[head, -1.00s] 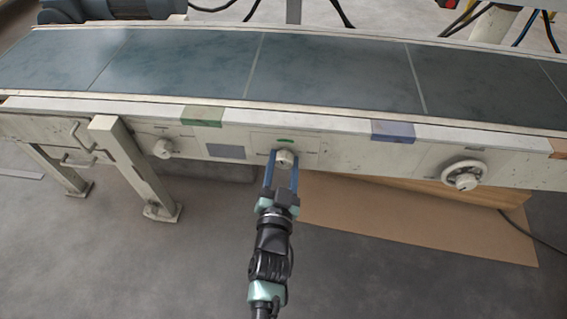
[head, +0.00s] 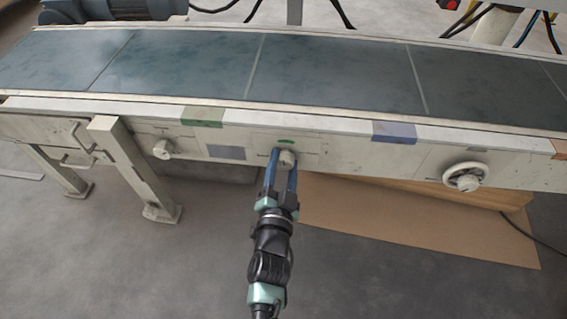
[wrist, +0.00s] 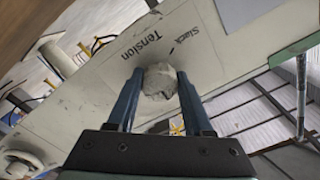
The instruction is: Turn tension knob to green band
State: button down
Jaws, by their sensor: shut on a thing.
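The tension knob (head: 286,159) is a pale, round knob on the side panel of the conveyor, below a small green band (head: 286,142). In the wrist view the knob (wrist: 160,82) sits between the two blue fingers, beside the printed words "Tension" and "Slack". My gripper (head: 281,164) is shut on the knob, with one finger on each side. The green band is not visible in the wrist view, and I cannot make out the knob's pointer mark.
Another knob (head: 163,149) is on the panel to the left, and a handwheel (head: 465,178) is to the right. The belt (head: 330,75) runs above. A support leg (head: 140,170) stands at left, and cardboard (head: 400,220) lies on the floor below.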

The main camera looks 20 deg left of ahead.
jog(key=shift+c, duration=1.5)
grip_release()
jog(key=shift+s, duration=0.1)
jog(key=p+v, duration=0.4)
jog(key=v, duration=0.9)
